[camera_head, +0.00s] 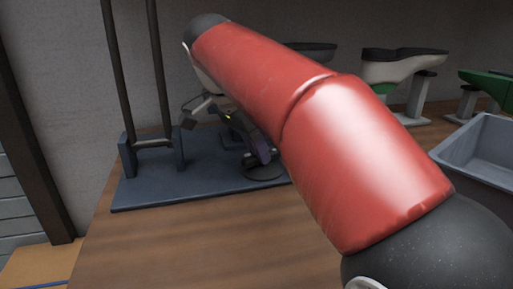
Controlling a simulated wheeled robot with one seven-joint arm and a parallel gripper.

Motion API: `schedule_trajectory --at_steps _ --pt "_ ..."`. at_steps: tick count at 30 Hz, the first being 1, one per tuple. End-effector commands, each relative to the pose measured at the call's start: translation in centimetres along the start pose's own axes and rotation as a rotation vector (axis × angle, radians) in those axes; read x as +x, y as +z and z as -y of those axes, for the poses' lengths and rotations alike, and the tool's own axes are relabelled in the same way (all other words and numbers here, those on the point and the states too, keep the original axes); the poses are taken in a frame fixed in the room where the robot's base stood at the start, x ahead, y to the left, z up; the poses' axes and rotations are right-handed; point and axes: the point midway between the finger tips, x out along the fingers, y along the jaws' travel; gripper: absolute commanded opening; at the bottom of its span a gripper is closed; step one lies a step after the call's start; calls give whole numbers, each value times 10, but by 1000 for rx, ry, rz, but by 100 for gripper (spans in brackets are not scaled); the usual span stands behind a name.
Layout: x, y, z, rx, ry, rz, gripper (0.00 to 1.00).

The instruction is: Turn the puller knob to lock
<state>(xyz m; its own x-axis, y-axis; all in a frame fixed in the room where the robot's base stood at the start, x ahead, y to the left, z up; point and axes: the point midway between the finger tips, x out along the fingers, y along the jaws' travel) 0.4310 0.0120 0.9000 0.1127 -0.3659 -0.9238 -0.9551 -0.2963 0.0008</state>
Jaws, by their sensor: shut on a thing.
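The puller is a dark device on a blue-grey base plate (150,188), with a round dark foot (264,172) and a purplish part (262,150) above it. My gripper (236,132) is partly in view at the upper part of this device, small and dark. It is shut on what appears to be the puller knob. The knob and the fingertips are hard to make out, and my red arm covers much of the area. How far the knob is turned cannot be seen.
Two dark upright posts (159,70) stand in blocks on the plate's left. A grey bin (480,150) is at the right. Shoe lasts on stands (405,68) are behind, one green (490,82). The wooden table (190,245) is clear in front.

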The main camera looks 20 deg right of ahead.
Motion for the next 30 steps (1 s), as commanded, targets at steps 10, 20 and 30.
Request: schedule_trajectory --at_steps 10,20,30 --pt "0 -1 -4 -302 -128 -1 0" --pt "0 -3 -7 -592 -249 -2 0" --pt "0 -5 -9 -880 -370 -1 0"
